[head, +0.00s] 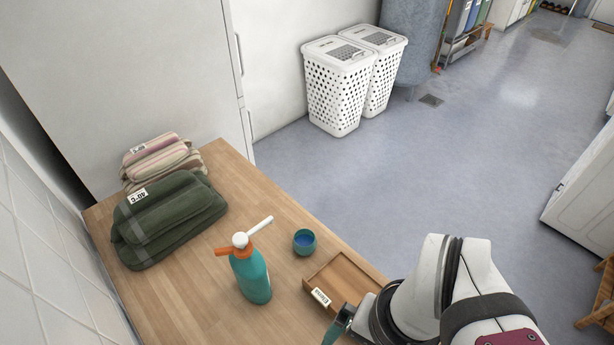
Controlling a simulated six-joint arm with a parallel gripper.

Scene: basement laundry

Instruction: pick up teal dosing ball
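The teal dosing ball (304,242) is a small round cup with an open top and a blue inside. It stands on the wooden table (190,300), right of a teal spray bottle (252,278) with an orange and white head. My gripper (339,325) is at the bottom edge, below and right of the ball and apart from it. Only a dark teal part of it shows; the rest is hidden by my wrist or cut off by the frame. I cannot tell whether it is open or shut.
A shallow wooden tray (345,277) with a label lies between the ball and my wrist. Folded green towels (168,222) and striped towels (157,160) lie at the table's left. White laundry baskets (336,92) stand on the floor beyond. The wood left of the bottle is clear.

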